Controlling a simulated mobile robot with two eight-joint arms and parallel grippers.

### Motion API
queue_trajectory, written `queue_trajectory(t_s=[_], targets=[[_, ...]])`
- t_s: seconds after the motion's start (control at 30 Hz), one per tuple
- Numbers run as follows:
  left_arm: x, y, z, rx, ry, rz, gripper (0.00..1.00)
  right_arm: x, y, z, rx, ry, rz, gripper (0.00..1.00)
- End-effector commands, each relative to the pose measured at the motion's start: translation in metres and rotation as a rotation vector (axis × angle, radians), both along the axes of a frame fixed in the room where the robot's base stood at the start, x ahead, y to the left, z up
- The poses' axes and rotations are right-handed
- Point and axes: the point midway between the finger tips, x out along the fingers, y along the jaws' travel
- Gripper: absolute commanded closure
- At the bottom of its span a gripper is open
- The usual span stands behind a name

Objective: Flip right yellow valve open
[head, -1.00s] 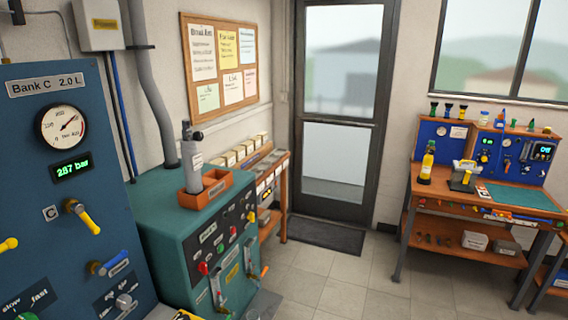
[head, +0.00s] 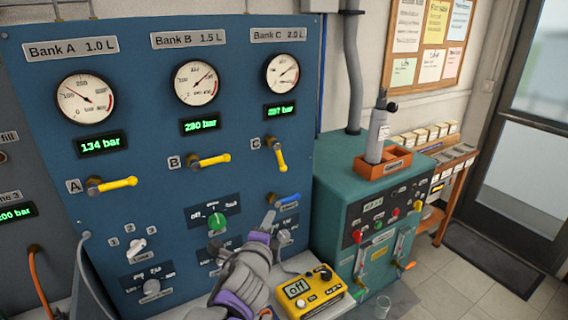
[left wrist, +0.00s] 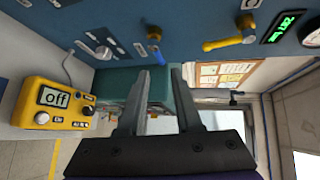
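The right yellow valve (head: 277,153) is the Bank C lever on the blue panel (head: 130,205). Its handle hangs steeply down, while the Bank A (head: 111,184) and Bank B (head: 210,160) handles lie nearly level. My left gripper (head: 270,214) is below the Bank C valve and beside the blue handle (head: 288,198), apart from the yellow lever. In the left wrist view my left gripper (left wrist: 160,72) is open with nothing between its fingers. There the yellow valve (left wrist: 228,42) is right of the fingertips and the blue handle (left wrist: 154,53) is just beyond them. My right gripper is not in view.
A yellow meter reading "off" (head: 308,292) sits below the panel on the right. A green knob (head: 216,221) is left of my gripper. A teal cabinet (head: 335,190) with an orange tray (head: 397,164) stands right of the panel. Space before the Bank C valve looks clear.

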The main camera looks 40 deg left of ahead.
Motion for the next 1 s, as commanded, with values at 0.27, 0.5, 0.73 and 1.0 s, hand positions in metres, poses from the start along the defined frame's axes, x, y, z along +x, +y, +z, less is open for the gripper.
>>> queue_trajectory(t_s=[0.27,0.5,0.73,1.0], targets=[[0.032,0.053,0.086,1.071,0.205,-0.307,0.67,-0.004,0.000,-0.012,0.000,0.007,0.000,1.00],[0.038,0.056,0.090,1.337,0.276,-0.417,0.67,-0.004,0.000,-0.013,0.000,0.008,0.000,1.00],[0.072,0.060,0.091,1.338,0.274,-0.420,0.67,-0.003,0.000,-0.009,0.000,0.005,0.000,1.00],[0.120,0.069,0.091,1.336,0.273,-0.419,0.67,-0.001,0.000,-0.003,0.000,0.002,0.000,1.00]])
